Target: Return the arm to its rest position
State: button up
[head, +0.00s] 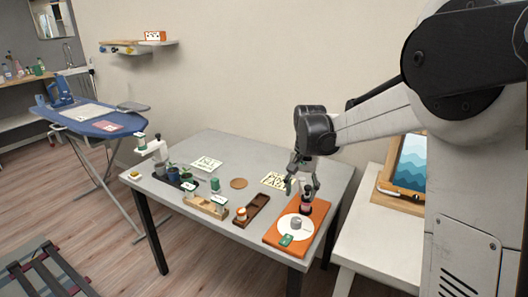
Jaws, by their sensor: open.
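My arm reaches in from the right over the grey table (222,148). My gripper (303,188) points down, open, above the back part of an orange board (277,246). A small dark bottle (306,204) with a reddish lower part stands at the back of that board, right under and between the fingertips. I cannot tell whether the fingers touch it. In front of it a white round plate (303,236) bears a small grey cup-like thing (295,223), with a green item (286,240) at its front edge.
Left of the board are a brown tray (259,208), a wooden box (205,207), a green cup (215,184), a dark tray with pots (172,175) and flat cards. A white side table (375,245) with a framed picture (411,162) stands right. An ironing board (95,122) stands left.

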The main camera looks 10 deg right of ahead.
jog(key=s+a+r+n+t, duration=0.1)
jog(key=s+r+t, duration=0.15)
jog(key=s, duration=0.45)
jog(key=s+r+n+t, duration=0.1)
jog(key=s+r+n, duration=0.1)
jog(key=s+r, duration=0.35)
jog(key=s+a+r+n+t, duration=0.1)
jog(key=s+r, duration=0.1)
jog(key=s, duration=0.6)
jog(key=s+f+n+t, duration=0.1)
jog(key=s+f+t, duration=0.1)
jog(key=s, duration=0.6)
jog(key=shift+s+f+n, duration=0.35)
jog(key=shift+s+n, duration=0.05)
jog(key=shift+t, duration=0.25)
jog(key=shift+c, duration=0.3)
